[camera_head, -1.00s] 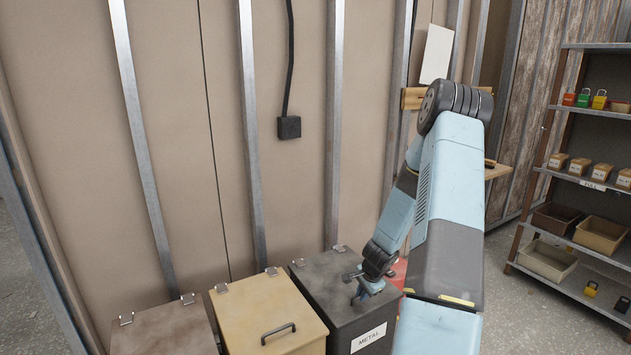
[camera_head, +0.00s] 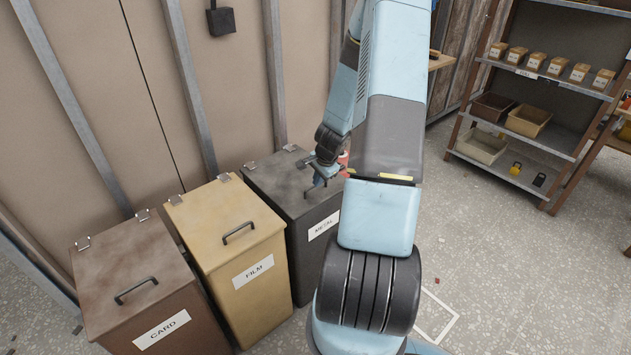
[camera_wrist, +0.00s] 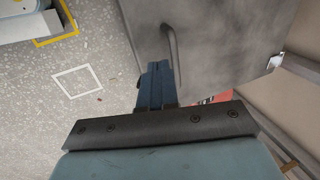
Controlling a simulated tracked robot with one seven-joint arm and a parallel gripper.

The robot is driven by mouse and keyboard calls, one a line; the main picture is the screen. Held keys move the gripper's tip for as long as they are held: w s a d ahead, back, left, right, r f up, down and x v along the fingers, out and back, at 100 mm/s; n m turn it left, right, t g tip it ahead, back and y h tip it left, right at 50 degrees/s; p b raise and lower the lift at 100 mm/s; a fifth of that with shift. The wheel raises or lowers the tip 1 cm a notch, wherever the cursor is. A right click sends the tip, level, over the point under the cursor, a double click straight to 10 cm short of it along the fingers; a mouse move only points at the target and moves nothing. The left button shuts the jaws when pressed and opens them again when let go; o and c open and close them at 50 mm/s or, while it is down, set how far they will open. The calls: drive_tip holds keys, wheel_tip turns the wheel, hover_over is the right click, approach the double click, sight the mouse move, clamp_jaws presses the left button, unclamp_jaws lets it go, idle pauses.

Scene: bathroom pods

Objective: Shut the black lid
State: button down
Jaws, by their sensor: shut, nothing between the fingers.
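The black lid (camera_head: 282,183) lies flat and shut on the dark bin labelled METAL (camera_head: 317,238), at the right end of a row of bins. Its bar handle (camera_wrist: 170,43) shows in the wrist view, near the lid's edge. My gripper (camera_head: 320,181) is over the front right part of the lid, close to the handle. In the wrist view my gripper (camera_wrist: 155,68) has its blue fingers together and empty, just beside the handle's end. I cannot tell whether the fingertips touch the lid. My arm hides the lid's right side.
A yellow FILM bin (camera_head: 230,218) and a brown CARD bin (camera_head: 133,278) stand to the left, both lids shut. The wall is close behind. A shelf rack (camera_head: 530,110) stands at the right. A red thing (camera_head: 343,160) is partly hidden behind my arm.

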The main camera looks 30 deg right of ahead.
drive_tip(key=s+d+r, duration=0.1)
drive_tip(key=s+r, duration=0.2)
drive_tip(key=s, duration=0.5)
drive_tip(key=shift+s+r, duration=0.2)
drive_tip(key=shift+r, duration=0.05)
drive_tip(key=a+r+n, duration=0.5)
drive_tip(key=a+r, duration=0.2)
drive_tip(key=r, duration=0.4)
drive_tip(key=a+r+n, duration=0.4)
drive_tip(key=a+r, duration=0.4)
drive_tip(key=r, duration=0.4)
drive_tip(key=s+a+r+n+t, duration=0.1)
drive_tip(key=s+a+r+n, duration=0.2)
drive_tip(key=s+r, duration=0.4)
drive_tip(key=s+a+r+n+t, duration=0.1)
drive_tip(key=s+a+r+n, duration=0.3)
drive_tip(key=s+a+r, duration=0.2)
drive_tip(key=shift+s+r, duration=0.8)
drive_tip(key=shift+s, duration=0.5)
